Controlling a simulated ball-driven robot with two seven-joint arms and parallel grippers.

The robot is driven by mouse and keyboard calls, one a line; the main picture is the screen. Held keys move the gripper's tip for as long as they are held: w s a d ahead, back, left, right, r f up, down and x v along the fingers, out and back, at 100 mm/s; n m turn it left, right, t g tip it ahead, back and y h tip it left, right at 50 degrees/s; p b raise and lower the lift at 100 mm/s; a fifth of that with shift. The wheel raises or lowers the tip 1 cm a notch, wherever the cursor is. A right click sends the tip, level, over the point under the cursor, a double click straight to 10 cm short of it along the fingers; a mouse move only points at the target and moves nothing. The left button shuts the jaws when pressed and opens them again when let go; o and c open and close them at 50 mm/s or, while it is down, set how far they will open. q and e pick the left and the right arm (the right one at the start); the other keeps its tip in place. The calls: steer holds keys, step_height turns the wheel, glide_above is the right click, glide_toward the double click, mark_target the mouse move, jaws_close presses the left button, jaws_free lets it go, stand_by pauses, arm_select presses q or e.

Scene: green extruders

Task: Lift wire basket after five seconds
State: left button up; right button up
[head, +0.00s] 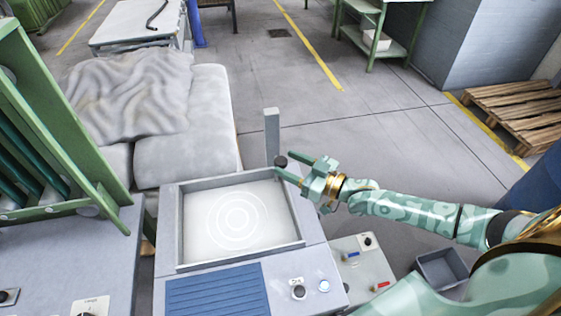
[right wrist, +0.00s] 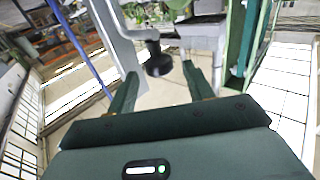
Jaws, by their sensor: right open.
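A grey tank (head: 179,225) with a square opening stands in front of me, with pale rings on the white surface inside. I cannot make out a wire basket in either view. A grey upright post (head: 271,130) rises at the tank's back right corner, with a dark round knob (head: 281,161) beside it. My right gripper (head: 284,163) is open, its fingertips at the knob. In the right wrist view the knob (right wrist: 158,62) shows between the two spread fingers; contact cannot be told. My left gripper is not in view.
A front panel carries a blue ribbed mat (head: 217,291), a black knob (head: 298,292) and a lit button (head: 324,286). A control box (head: 362,268) and a grey bin (head: 442,270) stand right. A green rack (head: 60,130) stands left.

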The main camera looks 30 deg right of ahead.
mark_target(281, 160)
steer(key=shift+x, duration=1.2)
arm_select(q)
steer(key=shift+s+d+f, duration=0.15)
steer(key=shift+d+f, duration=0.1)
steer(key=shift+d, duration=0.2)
arm_select(e)
steer(key=shift+w+a, duration=0.2)
steer(key=shift+w, duration=0.15)
jaws_close()
arm_select(q)
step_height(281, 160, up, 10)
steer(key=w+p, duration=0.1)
steer(key=p, duration=0.8)
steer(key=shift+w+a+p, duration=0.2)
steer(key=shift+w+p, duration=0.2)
arm_select(e)
step_height(281, 160, up, 11)
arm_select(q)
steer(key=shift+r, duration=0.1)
arm_select(e)
steer(key=shift+w, duration=0.1)
jaws_free()
